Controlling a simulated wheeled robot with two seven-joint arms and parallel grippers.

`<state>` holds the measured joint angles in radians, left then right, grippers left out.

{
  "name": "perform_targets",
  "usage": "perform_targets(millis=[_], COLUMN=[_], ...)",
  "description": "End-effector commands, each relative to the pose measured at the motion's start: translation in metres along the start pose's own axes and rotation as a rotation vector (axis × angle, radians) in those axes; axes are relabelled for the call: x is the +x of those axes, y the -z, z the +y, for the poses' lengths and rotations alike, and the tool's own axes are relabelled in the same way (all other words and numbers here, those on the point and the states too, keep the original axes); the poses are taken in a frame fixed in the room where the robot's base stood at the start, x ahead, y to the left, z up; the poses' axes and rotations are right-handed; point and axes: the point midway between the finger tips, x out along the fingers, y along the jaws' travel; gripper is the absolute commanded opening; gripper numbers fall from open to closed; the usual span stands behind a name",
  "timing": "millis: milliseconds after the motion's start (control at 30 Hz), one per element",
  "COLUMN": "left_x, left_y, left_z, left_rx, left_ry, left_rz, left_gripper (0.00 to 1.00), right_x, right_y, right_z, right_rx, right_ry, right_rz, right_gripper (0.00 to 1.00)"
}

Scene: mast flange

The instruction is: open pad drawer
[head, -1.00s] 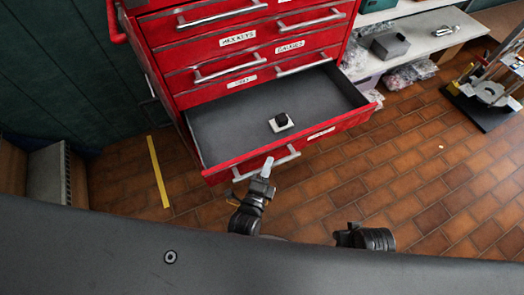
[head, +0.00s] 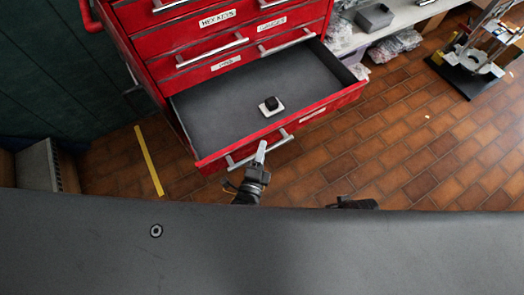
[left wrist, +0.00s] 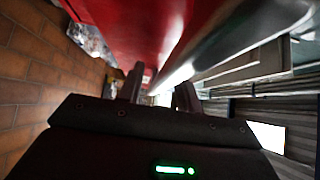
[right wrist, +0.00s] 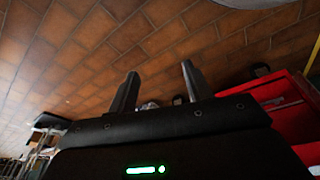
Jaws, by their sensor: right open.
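The pad drawer (head: 225,110) is the lowest drawer of the red cabinet in the head view. It stands pulled well out, its grey floor showing. A white pad with a black block (head: 271,105) lies inside it. My left gripper (head: 261,148) is at the middle of the silver handle (head: 240,161) on the drawer front. In the left wrist view the fingers (left wrist: 160,92) straddle the handle bar (left wrist: 185,65) and look shut on it. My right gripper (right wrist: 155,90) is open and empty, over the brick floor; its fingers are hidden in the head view.
The red cabinet's upper drawers (head: 205,55) are shut. A shelf (head: 400,25) with a grey box (head: 374,17) and bagged items is to the right. A metal stand on a black base (head: 465,76) is farther right. The brick floor (head: 400,150) is mostly clear; a yellow strip (head: 148,160) lies left.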

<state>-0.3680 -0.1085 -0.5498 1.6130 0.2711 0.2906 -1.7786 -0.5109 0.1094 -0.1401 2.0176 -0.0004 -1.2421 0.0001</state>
Motion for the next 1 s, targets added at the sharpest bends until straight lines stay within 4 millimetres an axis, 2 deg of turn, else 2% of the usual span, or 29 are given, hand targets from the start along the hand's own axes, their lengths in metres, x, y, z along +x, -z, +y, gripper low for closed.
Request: perform_targets(millis=[167, 267, 500, 700, 833, 1000], left_x=[-0.003, -0.013, -0.060, -0.093, -0.104, -0.108], left_y=[-0.001, -0.001, 0.000, 0.000, 0.000, 0.000], left_z=[0.000, 0.000, 0.000, 0.000, 0.000, 0.000], left_rx=[0.001, 0.001, 0.001, 0.000, 0.001, 0.001], left_ry=[-0.001, -0.002, -0.004, -0.002, -0.001, 0.000], left_rz=[-0.001, 0.000, 0.001, 0.001, 0.000, 0.000], left_gripper=[0.35, 0.35, 0.35, 0.35, 0.35, 0.35], right_x=[-0.001, -0.001, 0.006, 0.013, 0.014, 0.014], right_y=[0.000, 0.001, -0.004, -0.004, 0.000, 0.000], right_z=[0.000, 0.000, 0.000, 0.000, 0.000, 0.000], right_rx=[0.000, 0.000, 0.000, -0.002, -0.003, -0.002], right_ry=[0.000, 0.000, 0.000, 0.000, 0.000, 0.000], right_rz=[0.000, 0.002, -0.005, -0.009, 0.002, 0.002], right_gripper=[0.50, 0.50, 0.50, 0.50, 0.50, 0.50])
